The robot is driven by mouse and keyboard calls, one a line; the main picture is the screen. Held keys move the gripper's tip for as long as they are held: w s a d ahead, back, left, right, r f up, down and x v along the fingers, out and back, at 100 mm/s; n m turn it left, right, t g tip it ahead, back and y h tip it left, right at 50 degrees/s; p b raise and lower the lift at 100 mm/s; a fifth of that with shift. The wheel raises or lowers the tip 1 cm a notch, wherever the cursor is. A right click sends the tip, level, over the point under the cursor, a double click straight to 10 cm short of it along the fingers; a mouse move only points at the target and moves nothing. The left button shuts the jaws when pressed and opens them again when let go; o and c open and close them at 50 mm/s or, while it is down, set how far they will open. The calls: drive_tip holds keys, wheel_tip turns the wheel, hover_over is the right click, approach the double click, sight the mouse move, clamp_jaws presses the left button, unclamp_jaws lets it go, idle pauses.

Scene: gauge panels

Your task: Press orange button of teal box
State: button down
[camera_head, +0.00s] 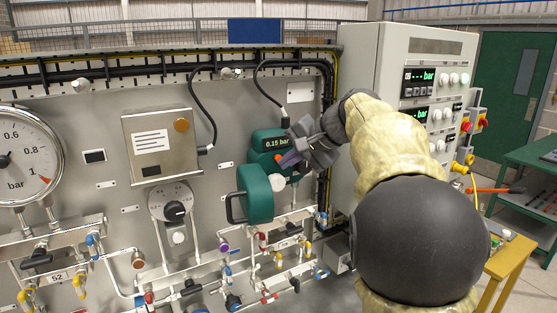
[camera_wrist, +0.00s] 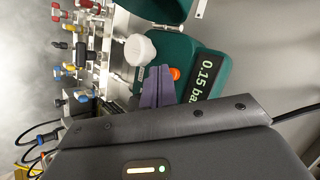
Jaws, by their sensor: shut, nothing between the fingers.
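The teal box (camera_head: 262,137) is mounted on the grey panel and has a dark display reading 0.15 bar. In the wrist view the teal box (camera_wrist: 210,55) shows its orange button (camera_wrist: 175,73) beside the display and a white round knob (camera_wrist: 140,49) farther left. My gripper (camera_head: 287,159) is in front of the box, its purple fingers closed together and empty. In the wrist view my gripper (camera_wrist: 158,72) has its fingertips just left of the orange button. I cannot tell whether they touch the box. In the head view my gripper hides part of the box front.
A teal round part with a handle (camera_head: 256,194) sticks out below the box. Pipes with coloured valves (camera_head: 280,245) run beneath it. A tall light-grey cabinet (camera_head: 362,75) stands close on the right. A black cable (camera_head: 258,75) loops down to the box.

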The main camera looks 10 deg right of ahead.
drive_tip(key=s+d+b, duration=0.2)
drive_tip(key=s, duration=0.3)
drive_tip(key=shift+s, duration=0.35)
drive_tip(key=shift+a, duration=0.1)
wheel_tip(320, 180, down, 13)
drive_tip(key=s+g+h, duration=0.2)
drive_tip(key=s+f+n+g+h, duration=0.1)
drive_tip(key=s+f+n+h, duration=0.1)
drive_tip(key=s+f, duration=0.6)
drive_tip(key=s+a+f+n+g+h, duration=0.1)
drive_tip(key=s+f+n, duration=0.4)
drive_tip(key=f, duration=0.8)
drive_tip(key=s+h, duration=0.1)
drive_tip(key=s, duration=0.2)
drive_tip(key=shift+a+f+g, duration=0.2)
drive_tip(key=shift+f+g, duration=0.1)
drive_tip(key=shift+g, duration=0.1)
